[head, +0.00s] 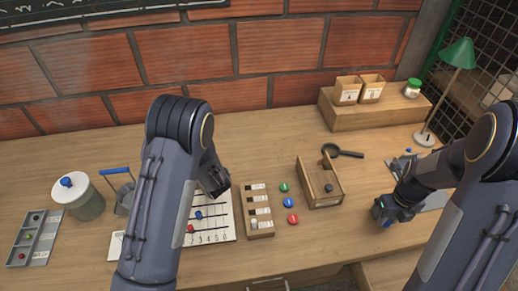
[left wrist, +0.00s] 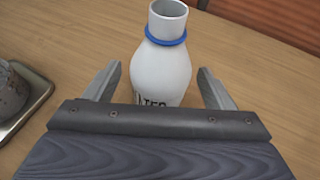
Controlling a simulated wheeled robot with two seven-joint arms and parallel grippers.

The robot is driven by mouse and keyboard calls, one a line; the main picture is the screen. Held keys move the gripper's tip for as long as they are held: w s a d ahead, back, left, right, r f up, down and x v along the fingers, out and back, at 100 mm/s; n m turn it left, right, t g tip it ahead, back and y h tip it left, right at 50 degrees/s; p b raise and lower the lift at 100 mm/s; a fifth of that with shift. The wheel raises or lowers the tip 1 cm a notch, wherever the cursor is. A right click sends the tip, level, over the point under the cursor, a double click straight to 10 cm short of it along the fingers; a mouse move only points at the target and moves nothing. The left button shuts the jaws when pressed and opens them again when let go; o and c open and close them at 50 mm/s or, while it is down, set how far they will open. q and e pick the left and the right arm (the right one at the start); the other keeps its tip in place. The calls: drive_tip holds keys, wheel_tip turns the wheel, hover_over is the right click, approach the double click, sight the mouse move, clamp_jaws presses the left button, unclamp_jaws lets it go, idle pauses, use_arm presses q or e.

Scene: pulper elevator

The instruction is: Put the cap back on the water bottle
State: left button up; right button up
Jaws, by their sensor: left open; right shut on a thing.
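The white water bottle (left wrist: 165,65) stands upright on the wooden table in the left wrist view. Its top is open and bare, with a blue ring around the neck. My left gripper (left wrist: 160,88) is open, with one finger on each side of the bottle's body; I cannot tell whether they touch it. In the head view I cannot make out the bottle; my left arm hides part of the table. My right gripper (head: 384,216) is low over the right side of the table, shut on a small blue thing that looks like the cap (head: 389,224), mostly hidden.
A numbered board (head: 222,231), a wooden slotted rack (head: 257,222), coloured discs (head: 288,202) and an open wooden box (head: 322,190) lie between my arms. A magnifier (head: 345,153) and a green lamp (head: 458,55) are farther right. A lidded jar (head: 88,205) stands left.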

use_arm(q)
drive_tip(key=shift+w+a+f, duration=0.2)
drive_tip(key=shift+w+a, duration=0.05)
drive_tip(key=shift+w, duration=0.1)
use_arm(e)
drive_tip(key=shift+r, duration=0.15)
use_arm(q)
drive_tip(key=c, duration=1.2)
drive_tip(key=shift+c, duration=0.2)
drive_tip(key=shift+r, duration=0.1)
